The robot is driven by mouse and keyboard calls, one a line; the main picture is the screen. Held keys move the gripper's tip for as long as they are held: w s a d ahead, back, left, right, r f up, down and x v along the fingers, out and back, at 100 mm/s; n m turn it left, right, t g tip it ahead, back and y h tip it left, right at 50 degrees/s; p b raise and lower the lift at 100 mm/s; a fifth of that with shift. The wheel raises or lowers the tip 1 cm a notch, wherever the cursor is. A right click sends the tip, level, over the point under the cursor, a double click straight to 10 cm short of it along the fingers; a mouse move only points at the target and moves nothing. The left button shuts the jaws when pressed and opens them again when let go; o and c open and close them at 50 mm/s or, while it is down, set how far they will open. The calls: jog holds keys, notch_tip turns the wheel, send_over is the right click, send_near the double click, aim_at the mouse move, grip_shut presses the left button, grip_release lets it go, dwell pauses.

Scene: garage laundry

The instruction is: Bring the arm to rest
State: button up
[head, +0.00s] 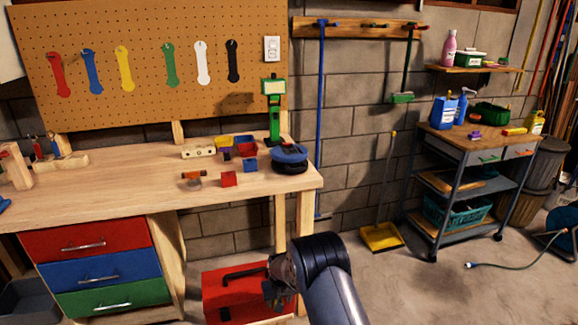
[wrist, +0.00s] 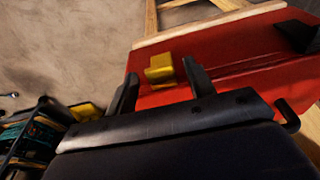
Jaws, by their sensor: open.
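My arm (head: 325,275) reaches in from the bottom of the head view, with my gripper (head: 275,288) low in front of the red toolbox (head: 225,284). In the wrist view my gripper (wrist: 160,80) has its two dark fingers spread apart, with nothing held between them. The red toolbox (wrist: 235,65) fills the upper right there. Its yellow latch (wrist: 160,69) appears beyond the gap between the fingers. I cannot tell how far the fingertips are from the toolbox.
The wooden workbench (head: 120,187) stands above and left of my gripper, with drawers below. A wheeled cart (head: 460,152) stands at the right by the wall. A yellow dustpan (head: 382,237) rests on the floor. Floor right of my arm is clear; a hose (head: 515,264) lies farther right.

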jog(key=v, duration=0.7)
notch_tip(320, 180, down, 12)
jog(key=w+t+y+p, duration=0.1)
jog(key=t+p, duration=0.1)
jog(key=t, duration=0.1)
jog(key=shift+a, duration=0.4)
jog(key=shift+w+r+b, duration=0.1)
jog(key=shift+w+b, duration=0.05)
jog(key=shift+b, duration=0.3)
jog(key=t+b, duration=0.1)
jog(key=b, duration=0.5)
jog(key=t+b, duration=0.1)
jog(key=b, duration=0.5)
jog(key=shift+d+y, duration=0.3)
jog(key=shift+s+d+b, duration=0.1)
jog(key=shift+s+b, duration=0.15)
jog(key=shift+b, duration=0.7)
